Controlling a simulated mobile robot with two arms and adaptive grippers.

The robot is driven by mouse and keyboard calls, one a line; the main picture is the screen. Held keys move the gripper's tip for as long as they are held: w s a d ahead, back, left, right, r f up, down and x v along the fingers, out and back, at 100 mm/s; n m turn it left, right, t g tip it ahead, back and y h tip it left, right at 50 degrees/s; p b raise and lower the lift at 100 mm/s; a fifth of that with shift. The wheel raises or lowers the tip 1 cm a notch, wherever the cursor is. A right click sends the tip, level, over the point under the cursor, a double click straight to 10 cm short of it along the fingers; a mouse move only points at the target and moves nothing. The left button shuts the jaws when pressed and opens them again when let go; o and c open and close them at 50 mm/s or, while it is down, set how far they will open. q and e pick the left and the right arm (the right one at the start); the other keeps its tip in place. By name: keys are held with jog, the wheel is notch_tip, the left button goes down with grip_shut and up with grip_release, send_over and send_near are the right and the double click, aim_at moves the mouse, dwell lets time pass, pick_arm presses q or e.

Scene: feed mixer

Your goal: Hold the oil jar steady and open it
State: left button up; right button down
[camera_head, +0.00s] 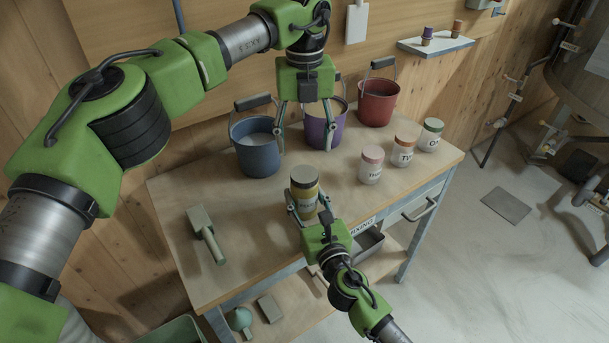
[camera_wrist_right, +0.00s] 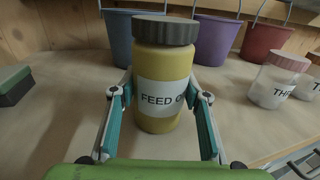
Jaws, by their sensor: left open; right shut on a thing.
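The oil jar (camera_head: 304,203) is a yellow jar with a grey-brown lid, upright on the worktable (camera_head: 263,236). In the right wrist view the jar (camera_wrist_right: 163,115) carries a white label reading "FEED O", the rest hidden by a finger. The lid (camera_wrist_right: 165,31) sits on the jar. My right gripper (camera_head: 306,205) is shut on the jar's body from the front, one finger on each side. My left gripper (camera_head: 303,140) points down, open and empty, above and behind the jar, with its fingers apart in front of the buckets.
Blue (camera_head: 257,155), purple (camera_head: 317,132) and red (camera_head: 376,107) buckets stand at the back. Three small white labelled jars stand to the right, the nearest pink-lidded (camera_head: 371,168). The tabletop between tool and jar is clear.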

aim_at(305, 173)
pick_arm(q)
jog(key=m, duration=0.4)
jog(key=shift+m, duration=0.4)
jog(key=m, duration=0.3)
jog(key=shift+m, duration=0.3)
jog(key=m, duration=0.4)
pick_arm(e)
jog(key=shift+f, duration=0.1)
pick_arm(q)
jog(key=m, duration=0.5)
jog(key=shift+m, duration=0.3)
jog(key=m, duration=0.7)
jog(key=shift+m, duration=0.3)
jog(key=m, duration=0.5)
jog(key=shift+m, duration=0.3)
jog(key=m, duration=0.4)
jog(key=shift+f, duration=4.05)
jog(key=shift+c, duration=0.4)
